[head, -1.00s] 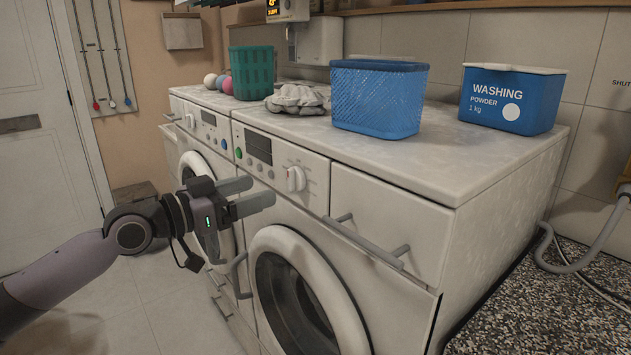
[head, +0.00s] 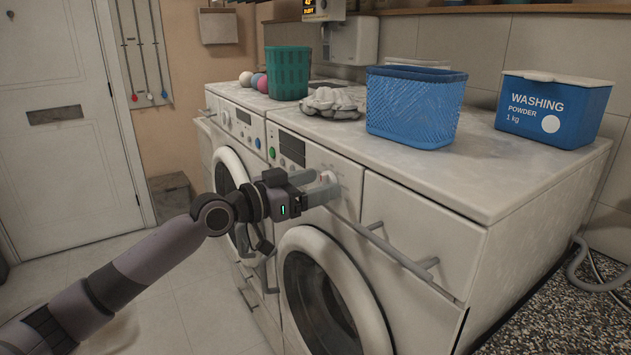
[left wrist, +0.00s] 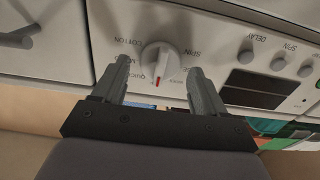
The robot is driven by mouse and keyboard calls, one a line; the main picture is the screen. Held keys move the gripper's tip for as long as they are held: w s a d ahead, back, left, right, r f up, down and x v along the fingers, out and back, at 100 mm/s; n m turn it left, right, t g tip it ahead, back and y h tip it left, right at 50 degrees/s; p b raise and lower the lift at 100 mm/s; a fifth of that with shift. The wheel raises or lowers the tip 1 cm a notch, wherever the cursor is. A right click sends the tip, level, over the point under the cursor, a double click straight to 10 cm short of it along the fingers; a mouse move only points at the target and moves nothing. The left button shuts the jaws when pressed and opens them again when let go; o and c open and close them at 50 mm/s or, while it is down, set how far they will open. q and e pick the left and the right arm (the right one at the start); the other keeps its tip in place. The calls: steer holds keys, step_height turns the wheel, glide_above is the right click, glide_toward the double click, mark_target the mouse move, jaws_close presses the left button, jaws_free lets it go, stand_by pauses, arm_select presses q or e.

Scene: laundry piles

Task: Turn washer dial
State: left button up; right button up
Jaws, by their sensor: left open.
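The washer dial is a round white knob on the front panel of the nearer washer (head: 408,222). In the left wrist view the dial (left wrist: 160,60) has a red mark on its lower edge, with printed labels around it such as COTTON, QUICK and SPIN. My left gripper (head: 328,188) is at the panel, in front of the dial and hiding most of it in the head view. In the left wrist view its open fingers (left wrist: 160,80) stand on either side of the dial, with gaps between. My right gripper is not in view.
A drawer handle (head: 400,250) sticks out right of the dial. The round door (head: 330,290) is below. On top stand a blue basket (head: 412,105), a washing powder box (head: 550,110), a green basket (head: 288,72) and a grey cloth (head: 332,102).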

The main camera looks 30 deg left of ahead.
arm_select(q)
steer(key=shift+w+d, duration=0.1)
steer(key=shift+w, duration=0.05)
steer(key=c, duration=1)
steer(key=shift+w+a+f+n+p, duration=0.15)
steer(key=shift+n+p, duration=1.45)
steer(key=shift+n, duration=2.3)
steer(key=shift+s+a+f+n+p, duration=0.1)
steer(key=shift+n+p, duration=1.45)
steer(key=shift+n, duration=2.35)
